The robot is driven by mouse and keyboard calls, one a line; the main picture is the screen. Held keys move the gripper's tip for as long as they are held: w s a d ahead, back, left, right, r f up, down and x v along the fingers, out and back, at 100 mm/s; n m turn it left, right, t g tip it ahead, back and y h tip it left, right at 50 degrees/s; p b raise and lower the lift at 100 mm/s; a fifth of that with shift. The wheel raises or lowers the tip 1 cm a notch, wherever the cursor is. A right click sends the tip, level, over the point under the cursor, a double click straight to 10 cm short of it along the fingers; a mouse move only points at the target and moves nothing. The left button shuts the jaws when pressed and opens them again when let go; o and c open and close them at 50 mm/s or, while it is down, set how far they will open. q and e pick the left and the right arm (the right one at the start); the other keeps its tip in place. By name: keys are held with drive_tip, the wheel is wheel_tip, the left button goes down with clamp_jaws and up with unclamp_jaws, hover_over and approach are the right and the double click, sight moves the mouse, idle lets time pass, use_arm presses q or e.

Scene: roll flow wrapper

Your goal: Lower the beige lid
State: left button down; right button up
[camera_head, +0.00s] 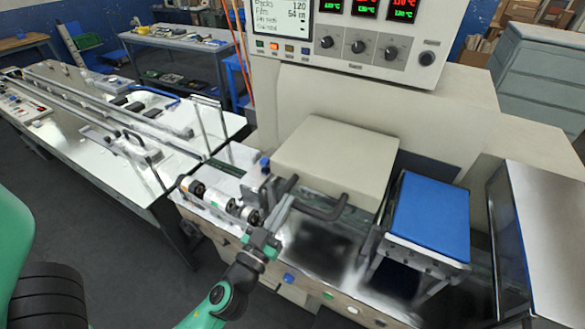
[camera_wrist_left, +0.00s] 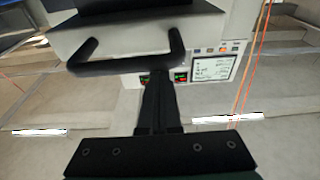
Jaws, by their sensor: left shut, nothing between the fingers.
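The beige lid (camera_head: 337,152) is a thick block on the machine's front, with a dark space showing below its front edge. A dark U-shaped handle (camera_head: 322,213) stands out from that edge. My left gripper (camera_head: 287,203) is at the left end of the handle, shut and empty. In the left wrist view, the shut fingers (camera_wrist_left: 158,82) point at the handle bar (camera_wrist_left: 122,66), their tips at its right part, with the lid (camera_wrist_left: 105,36) behind. Whether they touch the bar cannot be told. My right gripper is not in view.
A blue-topped cover (camera_head: 431,214) stands right of the lid. Rollers (camera_head: 220,200) sit left of my left gripper. A control panel (camera_head: 365,40) rises behind the lid. A long infeed table (camera_head: 90,130) extends to the left.

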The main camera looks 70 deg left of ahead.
use_arm(q)
drive_tip(key=shift+a+f+g, duration=0.1)
drive_tip(key=shift+f+g, duration=0.2)
drive_tip(key=shift+f, duration=0.5)
wheel_tip(320, 180, up, 5)
drive_tip(key=p, duration=0.4)
drive_tip(key=r+b+v, duration=0.1)
drive_tip(key=b+v, duration=0.3)
drive_tip(key=v, duration=0.5)
drive_tip(key=shift+s+f+b, duration=0.15)
drive_tip(key=shift+f+b, duration=0.05)
drive_tip(key=shift+b, duration=0.2)
